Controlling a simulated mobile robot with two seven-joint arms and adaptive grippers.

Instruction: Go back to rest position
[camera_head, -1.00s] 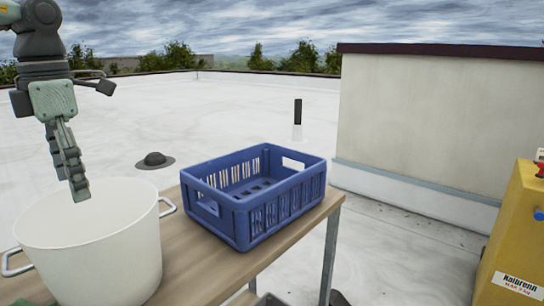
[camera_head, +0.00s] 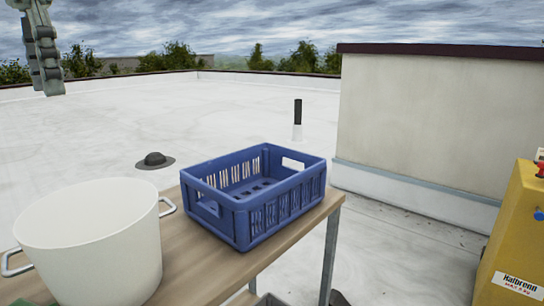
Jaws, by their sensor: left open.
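My left gripper (camera_head: 44,72) hangs at the top left, its fingers pointing down, open and empty. It is well above and behind the white pot in the picture, touching nothing. The upper part of the gripper and its arm are cut off by the frame's top edge. My right gripper is not in view.
A white pot (camera_head: 95,250) with metal handles stands on the wooden table (camera_head: 195,275) at the lower left. An empty blue crate (camera_head: 262,215) sits on the table to its right. A yellow machine (camera_head: 520,230) stands at the right edge. A wall block (camera_head: 430,120) is behind.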

